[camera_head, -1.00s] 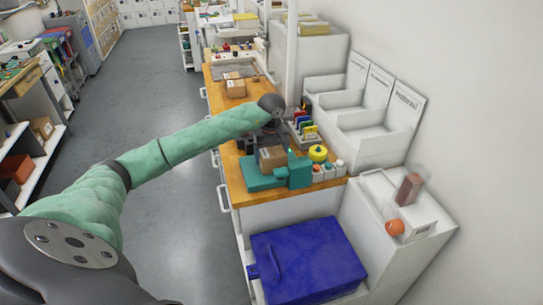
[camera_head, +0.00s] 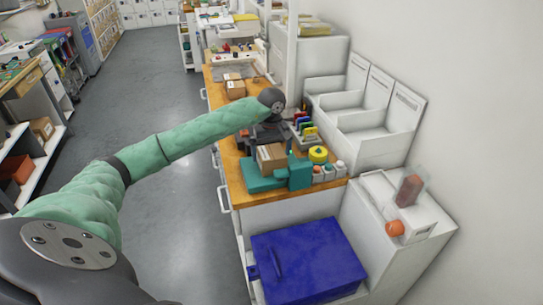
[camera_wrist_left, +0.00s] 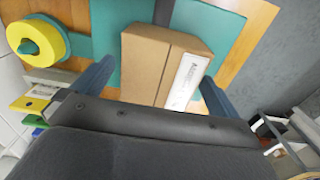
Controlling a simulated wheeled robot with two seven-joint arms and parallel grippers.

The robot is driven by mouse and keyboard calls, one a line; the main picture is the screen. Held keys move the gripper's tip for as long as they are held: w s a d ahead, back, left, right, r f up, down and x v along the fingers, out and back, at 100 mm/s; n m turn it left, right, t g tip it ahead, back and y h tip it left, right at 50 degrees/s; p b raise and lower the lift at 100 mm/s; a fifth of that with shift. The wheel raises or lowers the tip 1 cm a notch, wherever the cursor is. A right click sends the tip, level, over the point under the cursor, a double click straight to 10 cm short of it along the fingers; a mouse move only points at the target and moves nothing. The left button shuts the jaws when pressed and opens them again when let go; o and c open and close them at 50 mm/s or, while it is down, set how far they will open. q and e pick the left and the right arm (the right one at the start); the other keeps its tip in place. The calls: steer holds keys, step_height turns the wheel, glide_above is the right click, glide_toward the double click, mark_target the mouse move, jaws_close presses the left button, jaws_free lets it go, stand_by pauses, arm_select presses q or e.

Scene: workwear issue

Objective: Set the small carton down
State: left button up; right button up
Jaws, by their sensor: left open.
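The small carton (camera_head: 271,157) is a brown box with a dark tape strip and a white label. It rests on the teal device (camera_head: 262,183) at the near end of the wooden counter. My left gripper (camera_head: 273,134) is at the carton, its body on the far side. In the left wrist view the carton (camera_wrist_left: 162,62) lies between the two blue-grey fingers of the open gripper (camera_wrist_left: 155,88), with teal surface behind it. Whether a finger touches it I cannot tell. My right gripper is not in view.
A yellow tape roll (camera_head: 318,154) and several small capped containers stand right of the device. Another carton (camera_head: 235,88) sits farther back on the counter. White bins (camera_head: 357,117) line the wall. A blue-lidded box (camera_head: 306,262) stands below the near end.

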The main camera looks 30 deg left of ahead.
mark_target(272, 152)
arm_select(q)
step_height(272, 152, up, 9)
steer(key=shift+f+p, duration=0.1)
steer(key=shift+p, duration=0.4)
steer(key=shift+r, duration=0.5)
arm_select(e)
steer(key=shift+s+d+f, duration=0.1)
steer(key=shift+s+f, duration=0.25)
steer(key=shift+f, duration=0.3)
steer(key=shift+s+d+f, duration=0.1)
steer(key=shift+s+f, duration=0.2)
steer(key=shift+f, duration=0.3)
